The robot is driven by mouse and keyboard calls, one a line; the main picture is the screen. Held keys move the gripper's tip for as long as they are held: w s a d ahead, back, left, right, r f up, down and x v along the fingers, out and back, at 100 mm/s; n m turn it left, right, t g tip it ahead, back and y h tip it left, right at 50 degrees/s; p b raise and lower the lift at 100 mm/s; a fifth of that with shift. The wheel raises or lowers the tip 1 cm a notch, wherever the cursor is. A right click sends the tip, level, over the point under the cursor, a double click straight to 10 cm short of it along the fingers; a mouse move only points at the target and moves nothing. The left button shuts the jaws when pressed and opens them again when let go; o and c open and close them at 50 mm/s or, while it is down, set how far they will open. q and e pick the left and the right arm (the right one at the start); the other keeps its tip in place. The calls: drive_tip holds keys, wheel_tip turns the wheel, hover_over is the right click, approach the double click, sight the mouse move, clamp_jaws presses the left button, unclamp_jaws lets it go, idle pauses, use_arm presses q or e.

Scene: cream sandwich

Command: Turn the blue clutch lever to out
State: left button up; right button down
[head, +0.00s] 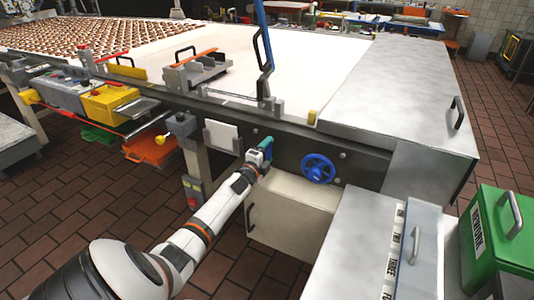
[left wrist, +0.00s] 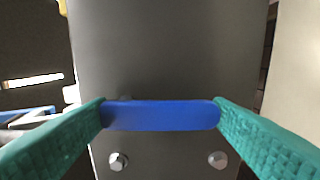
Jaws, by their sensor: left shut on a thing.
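My left gripper (head: 265,146) reaches in from the bottom left to the dark side panel of the conveyor machine. In the left wrist view, its teal fingers (left wrist: 160,116) are shut on the two ends of a short blue bar, the blue clutch lever (left wrist: 160,113). The lever lies level across that picture, in front of a grey plate with two bolts below it. In the head view the gripper hides the lever, and I see no in or out marks. My right gripper is not in view.
A blue handwheel (head: 318,169) sits on the panel just right of my gripper. A white plate (head: 222,136) is to its left, and a cream cabinet (head: 290,208) is below. A green rework bin (head: 496,240) stands at the right. The brick floor at left is partly open.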

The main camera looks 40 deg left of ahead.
use_arm(q)
drive_tip(key=o, duration=1.4)
drive_tip(key=shift+s, duration=0.1)
drive_tip(key=v, duration=1.2)
